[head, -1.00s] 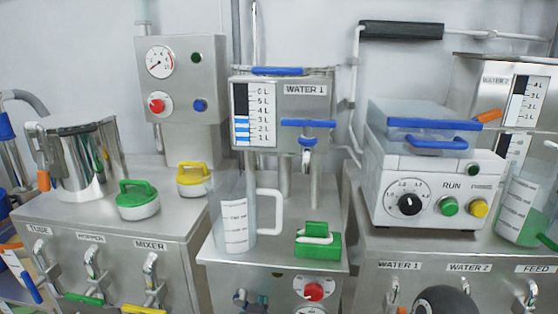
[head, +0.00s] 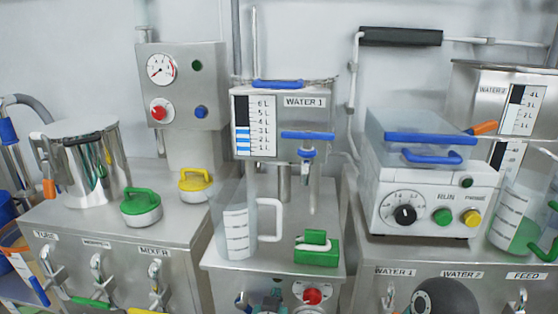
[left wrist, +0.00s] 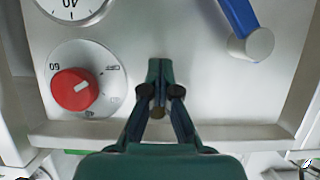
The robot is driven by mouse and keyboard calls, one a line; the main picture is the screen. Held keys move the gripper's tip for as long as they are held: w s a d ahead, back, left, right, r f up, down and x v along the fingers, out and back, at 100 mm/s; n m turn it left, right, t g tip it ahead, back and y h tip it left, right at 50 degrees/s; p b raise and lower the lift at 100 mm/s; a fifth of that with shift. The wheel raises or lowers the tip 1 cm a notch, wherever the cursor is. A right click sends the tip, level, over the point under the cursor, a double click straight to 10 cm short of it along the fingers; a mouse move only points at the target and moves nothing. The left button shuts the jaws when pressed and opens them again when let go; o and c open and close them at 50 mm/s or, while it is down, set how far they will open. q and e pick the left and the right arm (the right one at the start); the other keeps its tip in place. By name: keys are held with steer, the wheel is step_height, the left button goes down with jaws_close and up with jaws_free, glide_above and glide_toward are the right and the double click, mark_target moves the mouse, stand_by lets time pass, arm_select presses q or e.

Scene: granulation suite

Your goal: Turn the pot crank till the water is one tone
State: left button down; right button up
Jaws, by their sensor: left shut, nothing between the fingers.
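No pot crank can be made out in either view, and no pot with water in two tones shows. My left gripper (head: 273,300) is at the bottom edge of the head view, in front of the middle cabinet's panel. In the left wrist view its dark green fingers (left wrist: 160,72) are together and empty, beside a red knob (left wrist: 75,89) and apart from a blue-handled lever (left wrist: 245,30). The same red knob (head: 312,296) shows in the head view. My right gripper is not in view.
A clear jug (head: 238,235) and a green-handled block (head: 317,250) stand on the middle cabinet below the WATER 1 tank (head: 310,118). A steel jug (head: 85,165) stands left.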

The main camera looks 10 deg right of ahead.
mark_target(288, 281)
arm_select(q)
steer(key=shift+s+d+r+p, duration=0.1)
steer(key=shift+d+r+p, duration=0.4)
steer(key=shift+r, duration=0.2)
steer(key=shift+s+d+r+p, duration=0.15)
steer(key=shift+d+r+p, duration=0.3)
steer(key=shift+r, duration=0.2)
steer(key=shift+s+d+r+p, duration=0.1)
steer(key=shift+d+r+p, duration=0.3)
steer(key=shift+r+p, duration=0.25)
steer(key=c, duration=1.4)
jaws_free()
steer(key=shift+f, duration=0.1)
steer(key=shift+a, duration=0.1)
